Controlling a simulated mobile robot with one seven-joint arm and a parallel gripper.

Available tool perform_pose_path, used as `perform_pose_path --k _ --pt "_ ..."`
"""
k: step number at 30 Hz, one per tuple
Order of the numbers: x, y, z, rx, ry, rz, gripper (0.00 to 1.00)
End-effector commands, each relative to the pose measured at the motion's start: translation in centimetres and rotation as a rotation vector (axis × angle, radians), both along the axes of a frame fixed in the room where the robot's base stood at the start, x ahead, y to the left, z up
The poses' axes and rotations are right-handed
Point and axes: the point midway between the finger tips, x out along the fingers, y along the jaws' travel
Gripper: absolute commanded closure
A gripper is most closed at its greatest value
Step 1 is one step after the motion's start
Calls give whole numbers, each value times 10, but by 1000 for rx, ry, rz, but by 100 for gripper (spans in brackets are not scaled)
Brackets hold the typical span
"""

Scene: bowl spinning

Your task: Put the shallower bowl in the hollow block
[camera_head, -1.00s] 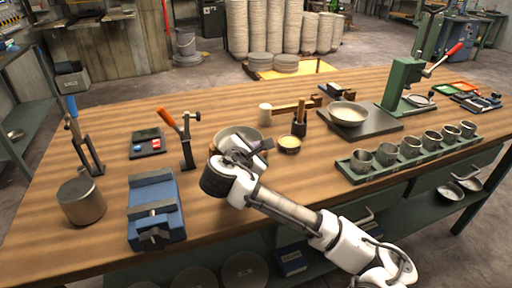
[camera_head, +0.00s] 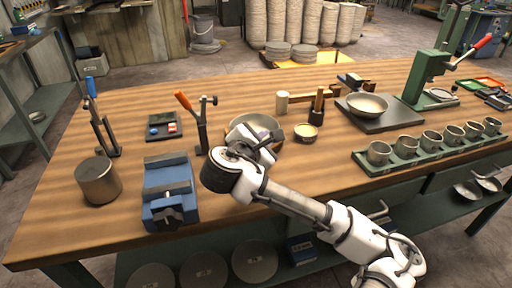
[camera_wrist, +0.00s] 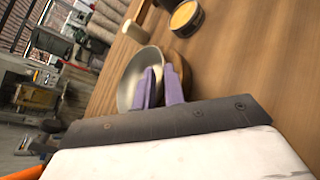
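A grey metal bowl (camera_head: 254,123) stands near the middle of the table, partly hidden behind my gripper (camera_head: 262,140). In the wrist view this bowl (camera_wrist: 133,78) rests on or in a round brown wooden block (camera_wrist: 176,52), which may be the hollow block; its hollow is hidden. My gripper (camera_wrist: 161,72) has its two purple fingers a little apart at the bowl's rim, one over the inside and one towards the outside. Contact is not clear. A second, pale bowl (camera_head: 367,104) sits on a dark plate (camera_head: 398,116) to the right. Which bowl is shallower is hard to tell.
A small round tin (camera_head: 306,133), a mallet (camera_head: 283,102) and a wooden-handled tool holder (camera_head: 318,108) stand right of the near bowl. An orange-handled clamp (camera_head: 198,125) and a blue vise (camera_head: 169,190) stand left. A green cup rack (camera_head: 430,148) lies right.

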Motion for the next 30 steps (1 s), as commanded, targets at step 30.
perform_pose_path --k 30 --pt "-63 27 23 -1 0 -1 89"
